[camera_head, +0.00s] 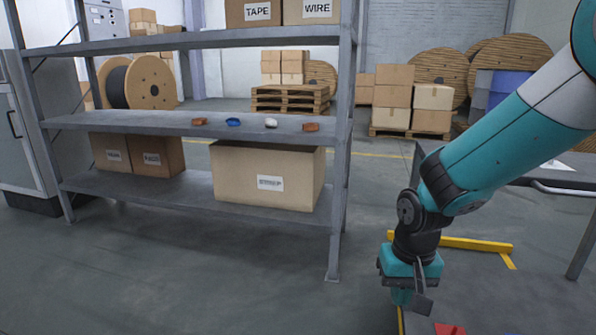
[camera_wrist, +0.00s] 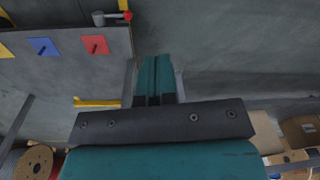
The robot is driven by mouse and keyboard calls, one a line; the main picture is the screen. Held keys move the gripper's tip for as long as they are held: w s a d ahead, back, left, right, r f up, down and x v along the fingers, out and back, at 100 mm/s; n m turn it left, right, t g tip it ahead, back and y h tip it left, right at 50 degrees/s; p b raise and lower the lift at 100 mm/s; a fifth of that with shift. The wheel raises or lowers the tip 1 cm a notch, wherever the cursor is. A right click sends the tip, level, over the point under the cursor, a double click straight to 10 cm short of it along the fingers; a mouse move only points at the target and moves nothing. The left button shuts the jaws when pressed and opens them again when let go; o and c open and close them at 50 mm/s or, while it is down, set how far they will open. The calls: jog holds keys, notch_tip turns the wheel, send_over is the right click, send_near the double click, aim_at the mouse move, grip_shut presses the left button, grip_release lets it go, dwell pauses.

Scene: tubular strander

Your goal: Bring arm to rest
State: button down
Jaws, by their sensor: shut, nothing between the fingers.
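My arm (camera_head: 510,130) comes in from the upper right of the head view and hangs down to the right of the shelf rack. My gripper (camera_head: 402,298) is at its lower end, pointing down, apart from the rack. In the wrist view the teal fingers of my gripper (camera_wrist: 154,75) lie together with nothing between them. What lies straight below the fingertips is hard to tell.
A grey shelf rack (camera_head: 180,122) holds several small coloured items and cartons, including a large carton (camera_head: 268,176). A grey table (camera_wrist: 60,65) carries a red square (camera_wrist: 94,45), a blue square (camera_wrist: 43,47) and a red-tipped lever (camera_wrist: 112,17). Open floor (camera_head: 200,265) lies in front.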

jog(key=s+a+r+n+y, duration=0.2)
jog(key=s+r+n, duration=0.2)
jog(key=s+r, duration=0.45)
jog(key=s+a+r+n+y, duration=0.25)
jog(key=s+r, duration=0.25)
jog(key=s, duration=0.7)
notch_tip(320, 180, up, 38)
jog(key=p, duration=3.8)
jog(key=shift+s+d+n+h, duration=0.2)
jog(key=shift+d+n+h, duration=0.15)
jog(key=shift+n, duration=0.1)
